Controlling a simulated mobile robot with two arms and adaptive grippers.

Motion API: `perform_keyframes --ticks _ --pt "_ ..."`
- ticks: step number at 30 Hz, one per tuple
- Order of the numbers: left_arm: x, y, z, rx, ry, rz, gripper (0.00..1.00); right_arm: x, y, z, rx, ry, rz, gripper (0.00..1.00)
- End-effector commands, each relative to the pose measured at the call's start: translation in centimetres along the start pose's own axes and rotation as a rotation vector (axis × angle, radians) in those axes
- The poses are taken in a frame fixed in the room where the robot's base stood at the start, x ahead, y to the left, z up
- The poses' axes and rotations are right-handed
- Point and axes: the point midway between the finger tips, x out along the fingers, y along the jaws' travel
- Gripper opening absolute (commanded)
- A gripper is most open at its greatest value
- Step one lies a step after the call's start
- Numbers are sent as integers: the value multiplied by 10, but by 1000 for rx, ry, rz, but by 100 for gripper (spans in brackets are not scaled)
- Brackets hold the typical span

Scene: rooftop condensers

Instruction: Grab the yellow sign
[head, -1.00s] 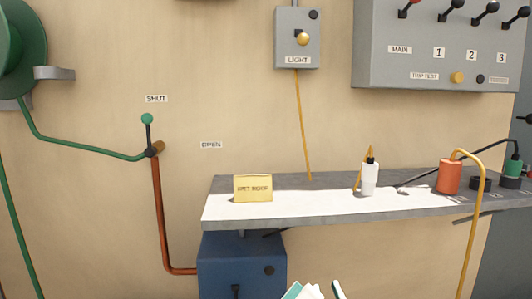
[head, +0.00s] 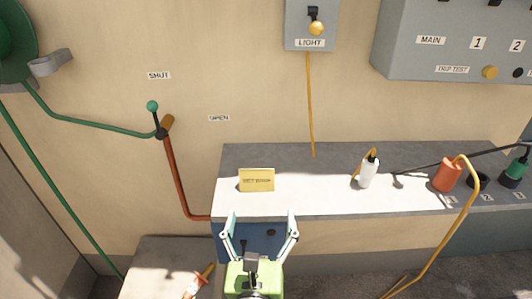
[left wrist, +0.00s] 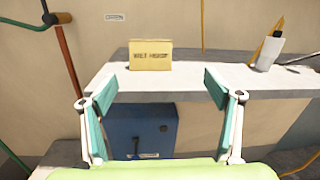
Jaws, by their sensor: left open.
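The yellow sign (head: 257,181), a small upright card with dark lettering, stands on the left part of the grey shelf (head: 330,204). It also shows in the left wrist view (left wrist: 151,55), above and between my fingers. My left gripper (head: 259,222) is open and empty, just in front of the shelf's front edge and below the sign in the head view. Its two green-padded fingers (left wrist: 158,90) are spread wide and apart from the sign. My right gripper does not show.
A white bottle (head: 368,173) and an orange-red cylinder (head: 447,175) with a yellow hose stand further right on the shelf. A blue box (left wrist: 147,128) is under the shelf. A red pipe with a green-knobbed lever (head: 154,118) is on the wall to the left.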

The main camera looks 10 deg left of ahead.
Motion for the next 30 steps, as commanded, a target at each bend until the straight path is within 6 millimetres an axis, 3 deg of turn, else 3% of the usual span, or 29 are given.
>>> perform_keyframes --ticks 1,3,7,18,30 --pt "-3 4 11 34 15 29 82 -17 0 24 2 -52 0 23" --pt "-6 10 12 73 29 60 82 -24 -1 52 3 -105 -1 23" --pt "-7 16 13 113 40 89 82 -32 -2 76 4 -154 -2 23" --pt "58 22 11 115 37 90 82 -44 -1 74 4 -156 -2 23" --pt "98 24 14 112 38 90 82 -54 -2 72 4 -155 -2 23"
